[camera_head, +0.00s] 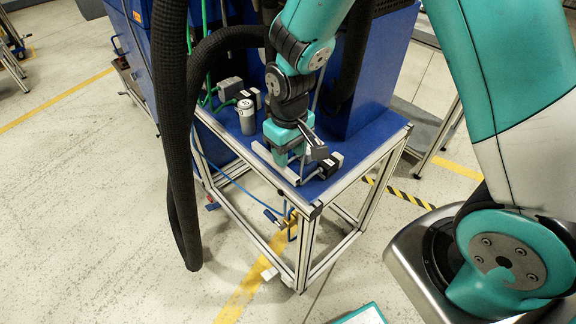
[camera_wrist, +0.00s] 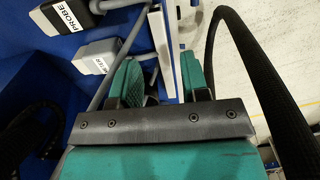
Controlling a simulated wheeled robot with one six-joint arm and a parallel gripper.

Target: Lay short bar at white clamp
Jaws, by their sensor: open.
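My gripper (camera_head: 287,156) points down over the front edge of the blue-topped cart, with its teal fingers apart. In the wrist view my gripper (camera_wrist: 161,84) is open, with a pale narrow bar (camera_wrist: 159,42) running between the fingers. That pale bar (camera_head: 268,160) also shows beside the fingers in the head view, along the cart's front edge. I cannot tell whether it touches a finger, or whether it is the short bar or part of a fixture. I cannot clearly make out a white clamp.
The cart top (camera_head: 222,118) carries a white-lidded cylinder (camera_head: 246,117) and small labelled blocks. A grey block marked PROBE (camera_wrist: 61,17) and a second labelled block (camera_wrist: 98,62) lie left of the fingers. A thick black hose (camera_head: 178,140) hangs left. Floor is open at left.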

